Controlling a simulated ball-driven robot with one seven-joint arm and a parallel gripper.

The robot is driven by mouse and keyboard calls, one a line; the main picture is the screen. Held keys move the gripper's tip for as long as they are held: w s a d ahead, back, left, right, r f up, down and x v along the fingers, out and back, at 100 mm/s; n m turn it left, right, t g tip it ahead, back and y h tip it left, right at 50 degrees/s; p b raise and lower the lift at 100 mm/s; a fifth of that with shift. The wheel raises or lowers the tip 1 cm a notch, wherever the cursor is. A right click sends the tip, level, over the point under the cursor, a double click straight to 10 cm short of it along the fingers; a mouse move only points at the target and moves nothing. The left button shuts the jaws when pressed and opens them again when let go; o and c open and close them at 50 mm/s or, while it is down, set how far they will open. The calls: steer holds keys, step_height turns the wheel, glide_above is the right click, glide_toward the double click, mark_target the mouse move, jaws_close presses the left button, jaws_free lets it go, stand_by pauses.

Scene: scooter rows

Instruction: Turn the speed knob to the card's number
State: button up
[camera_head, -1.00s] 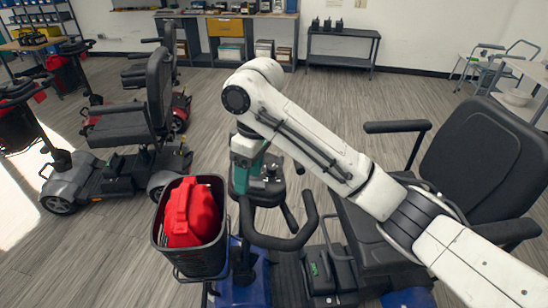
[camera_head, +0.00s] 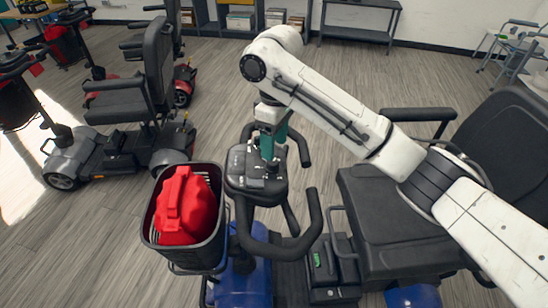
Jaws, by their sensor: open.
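The near blue scooter's dark control console (camera_head: 240,162) sits on its tiller between black looped handlebars (camera_head: 310,222). Small controls show on its face, but the speed knob cannot be told apart from them. No card with a readable number is visible. My gripper (camera_head: 270,163), below a teal section of my white arm, points down over the right part of the console. Its fingers are small and dark here, and they are open. I cannot tell whether they touch a control or stand around one. My gripper hides part of the console face.
A black basket (camera_head: 150,228) holding a red bag (camera_head: 186,205) hangs left of the console. The black scooter seat (camera_head: 385,215) is to the right, partly behind my arm. Another scooter (camera_head: 122,105) stands at the left.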

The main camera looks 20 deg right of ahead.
mark_target(273, 162)
steer(key=shift+s+a+f, duration=0.1)
steer(key=shift+f, duration=1.25)
steer(key=shift+s+a+f, duration=0.1)
steer(key=shift+f, duration=1.2)
steer(key=shift+c, duration=0.2)
steer(key=c, duration=1)
